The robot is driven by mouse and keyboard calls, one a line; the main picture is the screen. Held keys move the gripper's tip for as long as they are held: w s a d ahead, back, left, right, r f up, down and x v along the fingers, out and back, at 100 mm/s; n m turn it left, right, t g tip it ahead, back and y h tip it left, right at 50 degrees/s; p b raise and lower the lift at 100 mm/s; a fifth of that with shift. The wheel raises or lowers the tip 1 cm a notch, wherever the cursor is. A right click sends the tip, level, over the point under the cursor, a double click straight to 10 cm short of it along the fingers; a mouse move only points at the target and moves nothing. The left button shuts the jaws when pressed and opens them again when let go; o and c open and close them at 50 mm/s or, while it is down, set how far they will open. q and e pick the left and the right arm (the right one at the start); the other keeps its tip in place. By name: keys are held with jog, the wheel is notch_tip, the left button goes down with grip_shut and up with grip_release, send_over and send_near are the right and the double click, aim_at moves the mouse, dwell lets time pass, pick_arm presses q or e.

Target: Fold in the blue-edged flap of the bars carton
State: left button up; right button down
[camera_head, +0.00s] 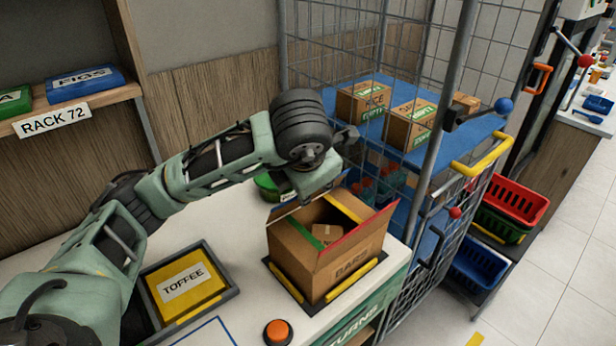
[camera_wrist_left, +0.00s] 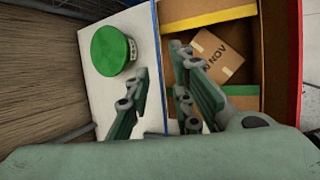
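The brown bars carton (camera_head: 325,272) stands open on a dark mat edged in yellow. Its red-edged flap (camera_head: 362,230) stands up at the right. A yellow-edged part (camera_head: 342,208) and a green-edged part (camera_head: 322,232) show at the opening. A small brown box (camera_wrist_left: 216,55) lies inside. The blue-edged flap (camera_wrist_left: 156,45) shows nearly edge-on as a thin blue line at the carton's left in the left wrist view. My left gripper (camera_wrist_left: 160,62) is open, with one finger on each side of that line; contact is unclear. In the head view, my gripper (camera_head: 308,192) partly hides the left flap.
A green round tub (camera_wrist_left: 110,50) stands beside the carton. A tray with a yellow toffee box (camera_head: 187,284) and an orange button (camera_head: 278,331) are on the white counter. A wire cage (camera_head: 330,45) with boxed blue shelves stands close behind and right.

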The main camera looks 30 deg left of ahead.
pick_arm(q)
jog(key=shift+v, duration=2.25)
